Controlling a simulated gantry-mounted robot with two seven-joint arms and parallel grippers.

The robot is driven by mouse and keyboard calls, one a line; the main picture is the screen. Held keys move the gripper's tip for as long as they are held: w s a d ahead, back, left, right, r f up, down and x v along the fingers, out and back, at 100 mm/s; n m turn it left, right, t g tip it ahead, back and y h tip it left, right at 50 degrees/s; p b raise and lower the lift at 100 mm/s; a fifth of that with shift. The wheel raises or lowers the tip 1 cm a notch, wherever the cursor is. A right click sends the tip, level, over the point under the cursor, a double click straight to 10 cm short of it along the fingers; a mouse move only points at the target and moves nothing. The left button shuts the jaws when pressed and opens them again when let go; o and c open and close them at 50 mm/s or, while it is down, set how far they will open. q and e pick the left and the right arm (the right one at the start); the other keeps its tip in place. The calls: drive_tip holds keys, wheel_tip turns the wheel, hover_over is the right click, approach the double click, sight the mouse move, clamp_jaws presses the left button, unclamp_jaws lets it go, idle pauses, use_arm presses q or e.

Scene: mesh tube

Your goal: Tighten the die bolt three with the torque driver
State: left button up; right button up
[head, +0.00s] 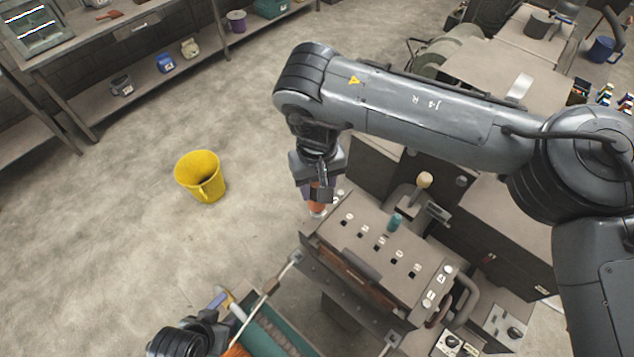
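The brown die block (385,250) sits on the machine at centre right. Its top has a row of several dark square holes with small white number labels. A teal cylinder (395,222) stands upright at the far edge of the top. My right gripper (318,190) is at the block's far left corner, around an orange and purple tool (318,205) that looks like the torque driver. The tool points down; its lower end is beside the corner, and contact cannot be told. My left arm shows at the bottom edge; its fingers are not clearly visible. Which bolt is number three cannot be read.
A wooden-knobbed lever (424,181) stands behind the block. A control box with knobs (452,343) is at lower right. A green roller or tray (277,330) lies at the bottom. A yellow bucket (200,177) stands on open floor at left; shelves (160,75) line the back left.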

idle(0.4)
drive_tip(key=shift+p, duration=0.3)
idle(0.4)
drive_tip(key=shift+r+p, duration=0.1)
drive_tip(key=shift+p, duration=0.25)
idle(0.5)
idle(0.5)
drive_tip(key=shift+f, duration=0.6)
idle(0.4)
drive_tip(key=shift+r, duration=0.1)
idle(0.6)
idle(0.4)
drive_tip(key=shift+p, duration=0.6)
drive_tip(key=shift+f+p, duration=0.2)
drive_tip(key=shift+p, duration=0.1)
idle(0.5)
